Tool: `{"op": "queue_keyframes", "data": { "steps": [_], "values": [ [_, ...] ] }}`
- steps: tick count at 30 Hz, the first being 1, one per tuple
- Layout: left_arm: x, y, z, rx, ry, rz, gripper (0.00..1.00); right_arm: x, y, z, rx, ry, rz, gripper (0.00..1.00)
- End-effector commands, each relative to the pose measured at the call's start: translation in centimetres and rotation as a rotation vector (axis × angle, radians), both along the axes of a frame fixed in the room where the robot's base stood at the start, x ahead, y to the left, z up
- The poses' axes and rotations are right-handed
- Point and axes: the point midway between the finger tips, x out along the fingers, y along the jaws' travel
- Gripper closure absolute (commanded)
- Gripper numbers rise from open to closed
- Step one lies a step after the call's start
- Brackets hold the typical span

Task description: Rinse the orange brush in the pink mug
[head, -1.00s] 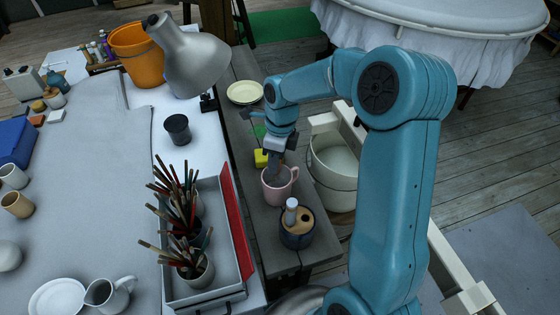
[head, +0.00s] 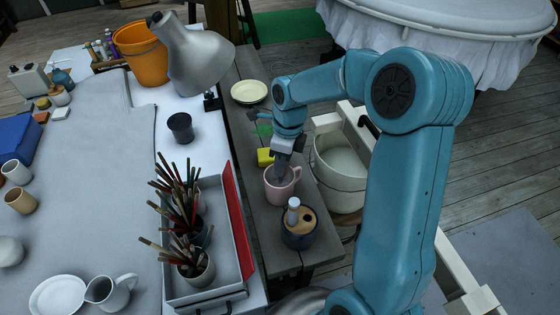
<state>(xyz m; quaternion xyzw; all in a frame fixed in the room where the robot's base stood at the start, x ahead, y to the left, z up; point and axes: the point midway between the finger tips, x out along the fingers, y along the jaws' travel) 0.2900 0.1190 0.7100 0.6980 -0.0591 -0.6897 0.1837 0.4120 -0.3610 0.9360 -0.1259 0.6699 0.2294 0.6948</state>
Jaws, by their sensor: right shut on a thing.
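The pink mug (head: 281,190) stands upright on the dark wooden bench in the middle of the head view, its handle toward the right. My right gripper (head: 283,168) points down at the mug's mouth, its fingertips at or inside the rim. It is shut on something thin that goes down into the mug. I take this to be the orange brush, but its colour and lower end are hidden by the fingers and the mug wall. My left gripper does not show.
A tray with brush pots (head: 218,281) is at left, a white bucket (head: 341,176) at right.

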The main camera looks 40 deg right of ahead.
Motion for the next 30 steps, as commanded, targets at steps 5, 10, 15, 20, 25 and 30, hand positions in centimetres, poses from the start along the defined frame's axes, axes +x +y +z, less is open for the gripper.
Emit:
{"op": "queue_keyframes", "data": {
  "steps": [5, 10, 15, 20, 25, 30],
  "values": [
    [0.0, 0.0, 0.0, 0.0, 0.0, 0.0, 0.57, 0.0, 0.0, 0.0, 0.0, 0.0, 0.0, 1.0],
    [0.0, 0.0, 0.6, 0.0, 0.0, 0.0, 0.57, 0.0, 0.0, 0.7, 0.0, 0.0, 0.0, 1.0],
    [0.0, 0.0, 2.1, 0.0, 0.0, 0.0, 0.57, 0.0, 0.0, 2.5, 0.0, -0.001, 0.0, 1.0],
    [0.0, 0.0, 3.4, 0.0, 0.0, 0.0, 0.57, 0.0, 0.0, 4.3, 0.0, 0.0, 0.0, 1.0],
    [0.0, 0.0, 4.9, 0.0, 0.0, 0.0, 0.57, 0.0, 0.0, 6.2, 0.0, 0.0, 0.0, 1.0],
    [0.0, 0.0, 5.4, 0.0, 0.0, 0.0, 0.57, 0.0, 0.0, 7.0, 0.0, 0.0, 0.0, 1.0]
  ]
}}
